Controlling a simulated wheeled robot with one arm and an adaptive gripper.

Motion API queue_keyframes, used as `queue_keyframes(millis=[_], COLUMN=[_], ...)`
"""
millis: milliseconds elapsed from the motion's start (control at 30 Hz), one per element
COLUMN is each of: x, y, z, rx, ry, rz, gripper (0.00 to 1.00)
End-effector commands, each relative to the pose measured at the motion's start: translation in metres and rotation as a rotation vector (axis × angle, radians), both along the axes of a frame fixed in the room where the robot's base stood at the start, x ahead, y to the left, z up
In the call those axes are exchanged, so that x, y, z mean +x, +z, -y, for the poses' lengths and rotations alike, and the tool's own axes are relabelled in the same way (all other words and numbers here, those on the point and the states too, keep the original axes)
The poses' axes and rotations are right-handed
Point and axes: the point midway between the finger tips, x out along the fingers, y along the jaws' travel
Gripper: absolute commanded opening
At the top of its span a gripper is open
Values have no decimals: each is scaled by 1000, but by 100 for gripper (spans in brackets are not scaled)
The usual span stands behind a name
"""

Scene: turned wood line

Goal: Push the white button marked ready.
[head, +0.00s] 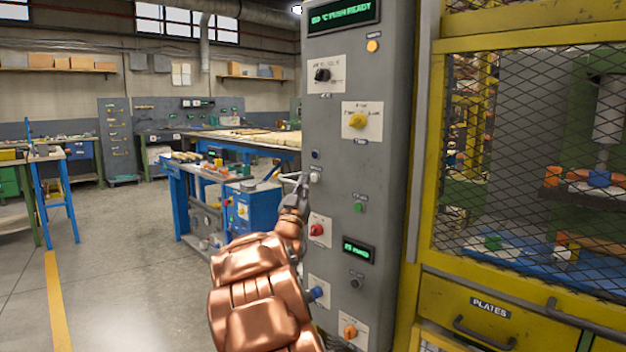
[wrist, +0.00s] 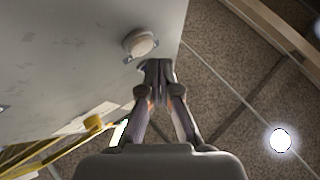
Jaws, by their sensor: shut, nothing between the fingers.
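The white button (head: 316,177) is on the front of the grey control cabinet (head: 385,170), near its left edge. Its label is too small to read. In the wrist view the button (wrist: 141,43) is a round pale cap in a metal collar. My gripper (head: 304,181) is shut and empty, with its fingertips just left of the button in the head view. In the wrist view the closed fingertips (wrist: 157,68) lie close below and right of the button. I cannot tell whether they touch it.
Around the button are a small dark blue button (head: 316,154), a green button (head: 358,208), a red knob (head: 317,230) and a yellow knob (head: 358,121). A yellow mesh cage (head: 530,150) stands right of the cabinet. Open floor (head: 120,270) lies to the left.

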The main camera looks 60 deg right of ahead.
Motion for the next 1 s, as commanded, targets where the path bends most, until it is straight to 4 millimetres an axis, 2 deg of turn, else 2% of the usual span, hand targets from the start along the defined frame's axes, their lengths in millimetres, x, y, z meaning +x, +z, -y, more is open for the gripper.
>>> queue_keyframes(millis=[700, 1000], x=[0, -2], y=[0, 1], z=[0, 7], rx=[0, -1], ry=[0, 0], rz=[0, 0], gripper=[0, 0])
